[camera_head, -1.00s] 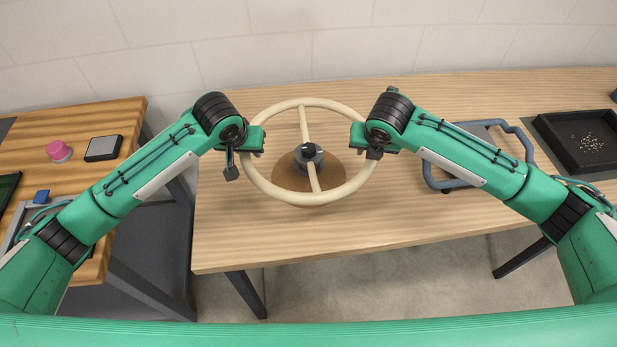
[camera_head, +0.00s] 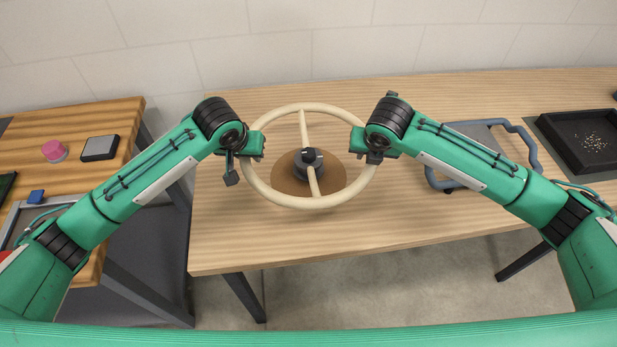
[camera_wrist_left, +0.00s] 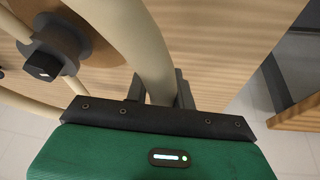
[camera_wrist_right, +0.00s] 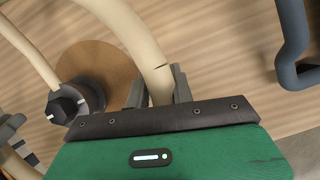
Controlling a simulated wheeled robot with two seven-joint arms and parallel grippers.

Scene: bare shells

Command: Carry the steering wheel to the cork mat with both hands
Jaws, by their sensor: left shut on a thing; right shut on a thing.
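The steering wheel (camera_head: 308,156) has a cream rim, cream spokes and a dark grey hub. It lies roughly level over the round brown cork mat (camera_head: 290,181), its hub above the mat and its rim reaching out beyond it. I cannot tell whether the hub touches the mat. My left gripper (camera_head: 259,147) is shut on the left side of the rim; the left wrist view shows the rim between its fingers (camera_wrist_left: 160,92). My right gripper (camera_head: 361,142) is shut on the right side of the rim, also seen in the right wrist view (camera_wrist_right: 158,92).
The wooden table (camera_head: 420,215) is bare in front of the wheel. A grey thing with a blue-grey tube frame (camera_head: 535,150) lies partly behind my right arm. A black tray (camera_head: 570,155) with small bits is far right. A separate left table holds a pink knob (camera_head: 52,150) and grey box (camera_head: 100,147).

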